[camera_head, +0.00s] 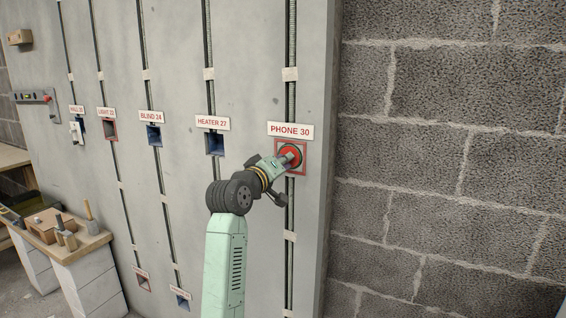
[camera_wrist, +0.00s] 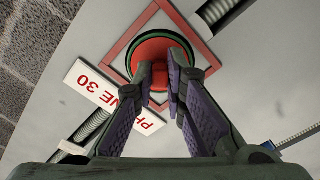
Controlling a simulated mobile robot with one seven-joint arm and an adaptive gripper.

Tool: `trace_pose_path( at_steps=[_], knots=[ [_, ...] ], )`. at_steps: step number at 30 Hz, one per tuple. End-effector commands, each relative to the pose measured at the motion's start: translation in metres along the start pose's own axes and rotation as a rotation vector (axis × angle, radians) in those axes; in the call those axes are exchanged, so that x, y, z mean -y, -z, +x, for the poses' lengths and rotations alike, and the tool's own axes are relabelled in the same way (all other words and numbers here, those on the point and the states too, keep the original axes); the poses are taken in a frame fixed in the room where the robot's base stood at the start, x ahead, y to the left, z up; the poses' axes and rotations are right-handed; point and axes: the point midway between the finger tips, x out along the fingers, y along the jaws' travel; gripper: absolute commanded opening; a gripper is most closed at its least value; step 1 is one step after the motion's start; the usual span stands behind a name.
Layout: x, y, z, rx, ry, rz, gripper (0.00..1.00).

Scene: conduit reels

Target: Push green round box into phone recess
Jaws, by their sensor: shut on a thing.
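The green round box (camera_wrist: 158,47) shows in the wrist view as a disc with a dark green rim and a red face. In the head view its red face (camera_head: 290,154) shows at the tip of my gripper (camera_head: 289,160). The phone recess is marked by a red square frame (camera_head: 304,152) under the "PHONE 30" label (camera_head: 290,131). The box lies inside this frame; how deep it sits I cannot tell. In the wrist view my gripper (camera_wrist: 162,76) is shut on the box's red middle part, and its fingers hide the lower part of the face.
Vertical conduit runs above and below the phone recess. The heater recess (camera_head: 215,143), blind recess (camera_head: 154,135) and light recess (camera_head: 108,130) lie to the left. A block wall (camera_head: 450,150) stands at right. A workbench with tools (camera_head: 65,235) is at lower left.

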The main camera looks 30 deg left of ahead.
Motion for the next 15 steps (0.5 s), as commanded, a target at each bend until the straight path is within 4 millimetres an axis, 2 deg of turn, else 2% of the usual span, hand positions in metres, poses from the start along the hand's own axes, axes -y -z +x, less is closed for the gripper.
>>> trace_pose_path(
  at_steps=[13,14,15],
  knots=[
    [-0.0004,0.0004,0.0030,-0.001,-0.001,0.001,0.00],
    [-0.0005,0.0004,0.0030,-0.001,-0.001,0.001,0.12],
    [-0.0005,0.0004,0.0030,-0.001,-0.001,0.001,0.15]
  ],
)
